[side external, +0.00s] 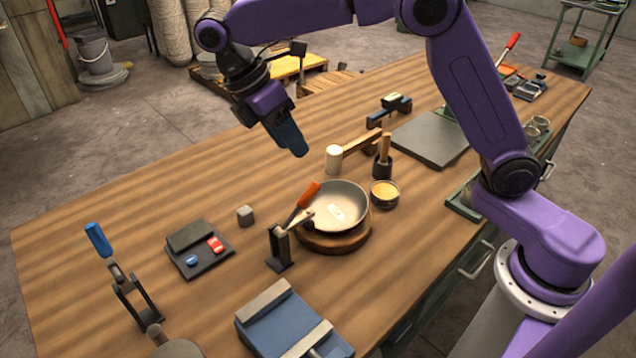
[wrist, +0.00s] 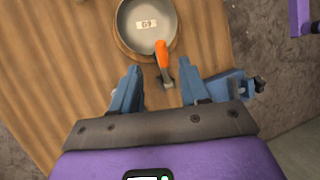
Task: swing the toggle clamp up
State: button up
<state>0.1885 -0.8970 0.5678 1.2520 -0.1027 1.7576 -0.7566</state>
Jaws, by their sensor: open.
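A toggle clamp with an orange handle (side external: 308,195) stands on a dark post (side external: 279,250) beside a grey metal bowl (side external: 350,219). Its handle tilts up and toward the bowl, and its metal arm reaches to the bowl's near left rim; I cannot tell whether it presses on it. The bowl carries a white label and sits on a round wooden base (side external: 340,243). My gripper (side external: 300,152) is open and empty, above the table beyond the clamp. In the wrist view the orange handle (wrist: 162,56) lies ahead of and between my open fingers (wrist: 160,82).
A second clamp with a blue handle (side external: 97,240) stands at the table's left. A blue vise (side external: 290,325) is at the front. A mallet (side external: 335,158), a cup of yellow stuff (side external: 385,193) and a dark tray (side external: 199,250) surround the bowl. The back left tabletop is clear.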

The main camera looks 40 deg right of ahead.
aim_at(318, 184)
jog(key=x, duration=1.2)
grip_shut()
